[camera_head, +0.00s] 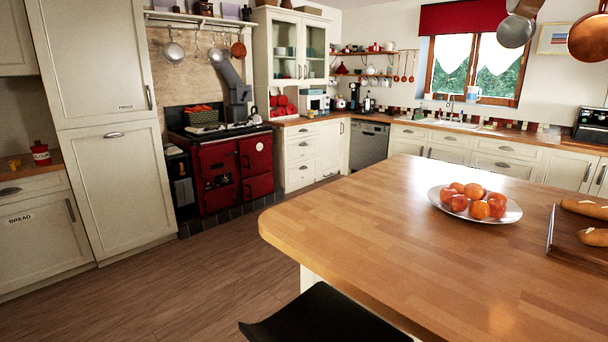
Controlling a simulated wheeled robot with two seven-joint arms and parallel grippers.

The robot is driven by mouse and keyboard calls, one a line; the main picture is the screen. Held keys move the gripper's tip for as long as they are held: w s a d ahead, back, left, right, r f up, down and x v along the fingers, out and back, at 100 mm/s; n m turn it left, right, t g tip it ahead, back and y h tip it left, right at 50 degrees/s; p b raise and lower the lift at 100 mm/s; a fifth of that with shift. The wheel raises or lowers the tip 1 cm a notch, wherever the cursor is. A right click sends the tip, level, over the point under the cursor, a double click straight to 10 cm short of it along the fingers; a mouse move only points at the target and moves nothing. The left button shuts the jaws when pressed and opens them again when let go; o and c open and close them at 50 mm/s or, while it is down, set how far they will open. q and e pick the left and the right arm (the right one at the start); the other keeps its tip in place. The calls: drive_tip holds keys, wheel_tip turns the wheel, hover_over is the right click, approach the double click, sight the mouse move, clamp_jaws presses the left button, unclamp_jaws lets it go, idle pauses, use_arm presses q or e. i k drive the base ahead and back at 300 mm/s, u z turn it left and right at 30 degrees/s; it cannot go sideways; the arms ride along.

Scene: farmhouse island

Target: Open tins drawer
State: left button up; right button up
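No drawer with a readable tins label shows in the head view, so I cannot tell which one is the tins drawer. A stack of cream drawers (302,157) right of the red stove is shut. Another shut drawer (30,187) sits at the far left above a door labelled BREAD (40,240). More shut cream drawers (505,149) run under the back counter by the sink. Neither of my grippers is in view.
The wooden island (370,230) fills the right, with a plate (451,206) of fruit and a board of bread (560,235). A black seat-like surface (320,318) is at the bottom. The wooden floor (215,265) between island and cabinets is clear. A red stove (220,172) stands behind.

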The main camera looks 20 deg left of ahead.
sight(295, 174)
drive_tip(key=u, duration=2.25)
drive_tip(key=i, duration=3.2)
drive_tip(key=z, duration=2.2)
drive_tip(key=i, duration=3.4)
